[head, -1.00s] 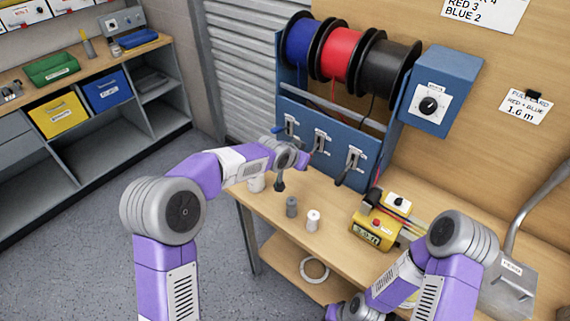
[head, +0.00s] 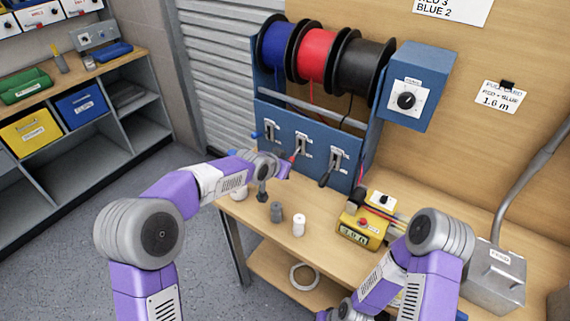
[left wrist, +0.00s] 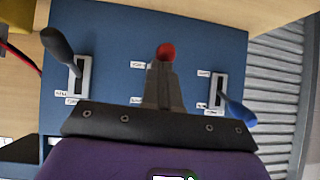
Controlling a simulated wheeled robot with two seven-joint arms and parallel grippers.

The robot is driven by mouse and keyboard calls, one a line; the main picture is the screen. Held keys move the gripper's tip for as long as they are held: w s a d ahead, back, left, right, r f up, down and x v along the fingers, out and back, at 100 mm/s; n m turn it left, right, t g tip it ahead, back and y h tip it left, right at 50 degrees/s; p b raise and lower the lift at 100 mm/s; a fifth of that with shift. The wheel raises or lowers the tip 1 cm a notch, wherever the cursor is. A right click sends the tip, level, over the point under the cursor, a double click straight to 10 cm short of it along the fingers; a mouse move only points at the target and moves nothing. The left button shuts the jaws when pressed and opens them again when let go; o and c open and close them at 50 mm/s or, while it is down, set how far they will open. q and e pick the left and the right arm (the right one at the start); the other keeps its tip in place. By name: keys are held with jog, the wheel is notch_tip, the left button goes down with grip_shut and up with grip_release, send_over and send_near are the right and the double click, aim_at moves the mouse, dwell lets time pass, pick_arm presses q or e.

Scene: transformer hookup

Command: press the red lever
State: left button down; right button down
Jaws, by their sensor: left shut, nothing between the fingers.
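The red lever (head: 294,156) is the middle one of three levers on the blue spool-rack panel (head: 277,113). Its red knob (left wrist: 166,51) shows in the left wrist view at the tips of my left gripper (left wrist: 164,68). The fingers are shut with nothing between them; I cannot tell whether they touch the knob. In the head view my left gripper (head: 284,168) is in front of the panel, just below the red lever. My right arm is at the lower right, and its fingers are out of frame.
The blue lever (left wrist: 238,112) and the black lever (left wrist: 58,42) flank the red one. Small cylinders (head: 298,225) and a yellow device (head: 360,231) stand on the wooden bench (head: 325,255). Wire spools (head: 318,56) are above the panel.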

pick_arm(q)
jog(key=d+p+v, duration=0.1)
jog(key=p+v, duration=0.2)
jog(key=v, duration=1)
jog(key=shift+a+r, duration=0.2)
jog(key=shift+r, duration=0.35)
jog(key=shift+s, duration=0.1)
